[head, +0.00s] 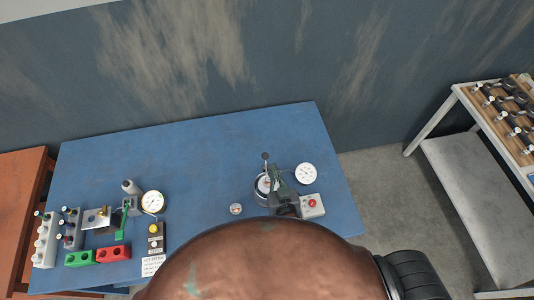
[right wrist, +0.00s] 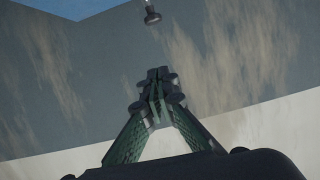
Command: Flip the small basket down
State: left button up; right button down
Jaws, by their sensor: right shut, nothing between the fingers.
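No basket can be clearly made out. A dark round fixture (head: 261,193) with an upright rod stands on the right part of the blue table. My right gripper (head: 274,177) is over this fixture and hides part of it; whether they touch cannot be told. In the right wrist view its green-grey fingers (right wrist: 157,88) meet at the tips with nothing between them. A dark knob on a light rod (right wrist: 152,16) shows beyond the fingertips, apart from them in the picture. My left gripper is not in view.
The blue table (head: 205,150) is clear in the middle and back. A white gauge (head: 305,173) and a red-button box (head: 312,205) stand close to the fixture. Racks, a green block (head: 80,258), a red block (head: 113,253) and another gauge (head: 153,202) crowd the left.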

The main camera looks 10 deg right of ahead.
jog(key=b, duration=0.2)
send_over(267, 157)
jog(key=s, duration=0.1)
notch_tip(267, 157, down, 3)
notch_tip(267, 157, down, 2)
jog(key=shift+a+f+b, duration=0.1)
jog(key=shift+f+b, duration=0.05)
jog(key=shift+b, duration=0.55)
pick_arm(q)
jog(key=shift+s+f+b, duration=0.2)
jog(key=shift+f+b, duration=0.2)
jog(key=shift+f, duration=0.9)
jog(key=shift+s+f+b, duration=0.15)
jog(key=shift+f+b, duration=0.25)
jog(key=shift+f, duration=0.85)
pick_arm(e)
jog(key=shift+s+a+f, duration=0.1)
jog(key=shift+s+f, duration=0.05)
jog(key=shift+f, duration=0.7)
jog(key=shift+f, duration=0.1)
